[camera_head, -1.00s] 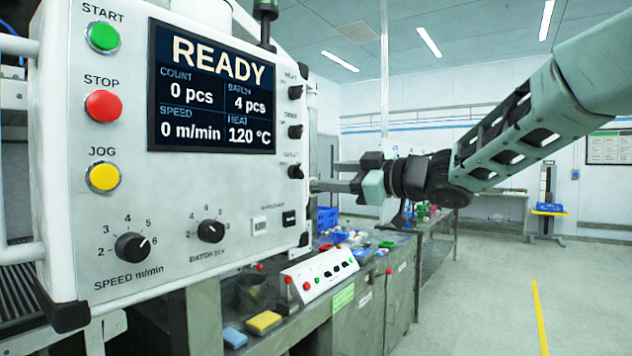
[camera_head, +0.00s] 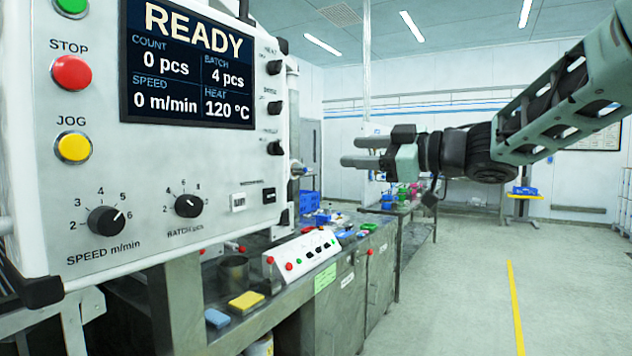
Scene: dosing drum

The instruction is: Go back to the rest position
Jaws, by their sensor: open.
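My gripper (camera_head: 352,152) is open and empty, its fingers pointing left at the right side of the white control box (camera_head: 160,230). A clear gap shows between the fingertips and the box's side. My arm reaches in from the upper right. The box's display (camera_head: 187,62) reads READY, 0 pcs, batch 4 pcs, 0 m/min and 120 °C. On its face are the red STOP button (camera_head: 72,73), the yellow JOG button (camera_head: 73,147), a speed knob (camera_head: 106,221) and a batch knob (camera_head: 188,205).
Below the box is a grey bench (camera_head: 340,290) with a small white button panel (camera_head: 303,255), a yellow block (camera_head: 246,301) and a blue block (camera_head: 217,318). Farther back stand a table with coloured items and a blue-topped stand (camera_head: 524,191). The floor at right is clear, with a yellow line (camera_head: 515,305).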

